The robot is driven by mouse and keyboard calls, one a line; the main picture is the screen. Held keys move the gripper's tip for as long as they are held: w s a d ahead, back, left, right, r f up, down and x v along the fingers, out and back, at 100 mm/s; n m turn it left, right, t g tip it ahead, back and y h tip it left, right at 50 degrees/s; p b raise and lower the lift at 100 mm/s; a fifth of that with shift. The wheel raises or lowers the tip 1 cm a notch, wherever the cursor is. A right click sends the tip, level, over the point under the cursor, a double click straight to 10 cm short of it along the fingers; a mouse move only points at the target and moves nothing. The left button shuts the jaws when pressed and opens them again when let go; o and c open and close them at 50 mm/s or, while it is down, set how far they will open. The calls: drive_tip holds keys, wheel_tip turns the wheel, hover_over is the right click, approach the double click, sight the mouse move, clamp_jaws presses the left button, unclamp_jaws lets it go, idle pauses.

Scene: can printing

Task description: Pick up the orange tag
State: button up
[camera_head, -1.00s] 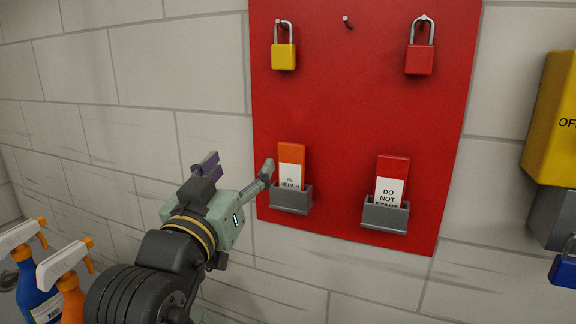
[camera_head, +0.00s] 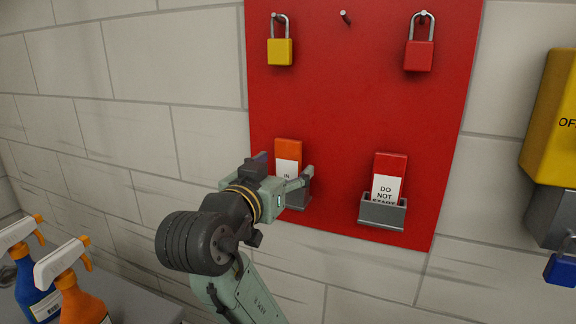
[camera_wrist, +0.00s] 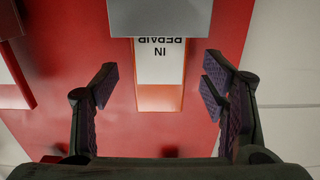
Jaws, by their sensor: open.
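The orange tag (camera_head: 288,150) with a white "IN REPAIR" label stands upright in a grey holder (camera_head: 298,197) on the red board. My gripper (camera_head: 283,172) is in front of it and hides the tag's lower part and much of the holder. In the wrist view the orange tag (camera_wrist: 159,98) shows upside down, between the two spread fingers of my gripper (camera_wrist: 159,86). There is a gap on each side of the tag, and neither finger appears to touch it. The grey holder (camera_wrist: 165,18) is at the top of that view.
A red "DO NOT START" tag (camera_head: 390,165) sits in a second grey holder (camera_head: 382,212) to the right. A yellow padlock (camera_head: 280,52) and a red padlock (camera_head: 419,55) hang above. Spray bottles (camera_head: 75,285) stand at lower left. A yellow box (camera_head: 553,120) is at right.

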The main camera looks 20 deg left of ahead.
drive_tip(key=shift+w, duration=1.35)
drive_tip(key=shift+c, duration=0.4)
drive_tip(key=c, duration=1.1)
